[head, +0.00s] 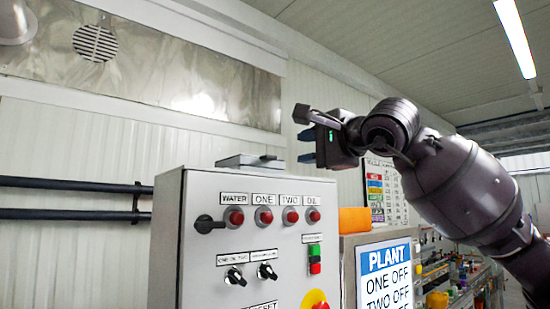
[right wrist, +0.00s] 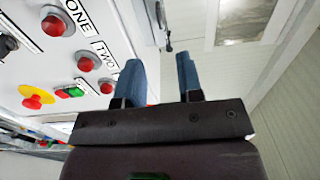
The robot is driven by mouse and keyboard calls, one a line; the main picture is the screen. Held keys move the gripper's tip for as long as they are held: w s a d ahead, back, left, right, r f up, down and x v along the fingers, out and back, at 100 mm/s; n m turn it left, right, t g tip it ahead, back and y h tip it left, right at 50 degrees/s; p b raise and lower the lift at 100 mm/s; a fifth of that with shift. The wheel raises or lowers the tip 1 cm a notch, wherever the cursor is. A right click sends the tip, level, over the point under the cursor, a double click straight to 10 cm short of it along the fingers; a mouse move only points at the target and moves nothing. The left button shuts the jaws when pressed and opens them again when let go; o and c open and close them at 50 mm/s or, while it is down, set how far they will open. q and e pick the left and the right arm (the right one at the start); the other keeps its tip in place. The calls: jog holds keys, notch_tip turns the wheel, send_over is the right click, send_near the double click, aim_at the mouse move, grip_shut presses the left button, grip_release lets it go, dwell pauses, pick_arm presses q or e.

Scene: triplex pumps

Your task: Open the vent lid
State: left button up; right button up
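A flat grey lid (head: 248,161) lies on top of the grey control cabinet and looks shut; I take it to be the vent lid. A small dark tab (head: 270,157) sits at its right end. My right gripper (head: 307,146) is up in the air to the right of the lid, apart from it. Its two blue fingers are spread with nothing between them, as the right wrist view (right wrist: 158,62) also shows. In that view a dark, thin part (right wrist: 163,18) shows beyond the fingers; I cannot tell if it belongs to the lid. My left gripper is not in view.
The control cabinet (head: 205,265) carries red lamps, black knobs and a red-yellow emergency button (head: 314,300). An orange item (head: 354,220) sits on a cabinet behind the PLANT sign (head: 387,275). Dark pipes (head: 70,214) run along the left wall, below a round grille (head: 95,43).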

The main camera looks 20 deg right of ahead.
aim_at(272, 157)
jog(key=p+x, duration=0.1)
jog(key=x, duration=0.9)
jog(key=shift+w+a, duration=0.2)
jog(key=shift+w, duration=0.15)
jog(key=shift+c, duration=0.3)
jog(key=shift+f, duration=0.1)
grip_shut()
